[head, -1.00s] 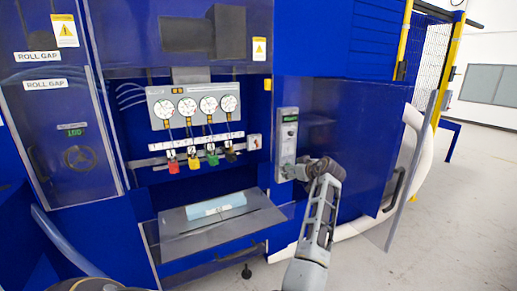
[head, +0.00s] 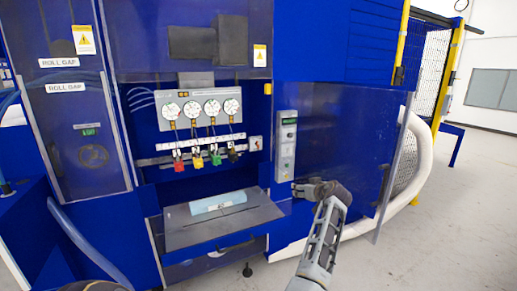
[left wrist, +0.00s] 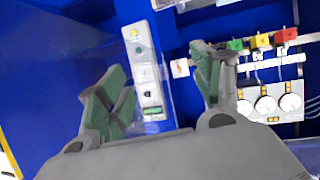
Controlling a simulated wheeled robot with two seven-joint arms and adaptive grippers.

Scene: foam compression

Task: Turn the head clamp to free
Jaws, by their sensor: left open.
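A tall grey control panel (head: 286,146) with a green display at its top is on the blue machine's front. In the left wrist view the panel (left wrist: 145,70) appears upside down between my fingers, with a yellow-ringed button and several small dark controls. No readable label shows which control is the head clamp, nor its position. My left gripper (head: 298,190) is near the panel's lower right in the head view. In the wrist view the gripper (left wrist: 160,60) has its green-padded fingers wide apart, empty and clear of the panel. I see no right gripper.
Left of the panel are several gauges (head: 203,109) above coloured valves (head: 196,159). A grey tray (head: 222,225) with a pale blue block (head: 218,203) juts out below. A translucent door (head: 335,140) and white hose (head: 418,165) stand at right. Floor (head: 425,255) is open there.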

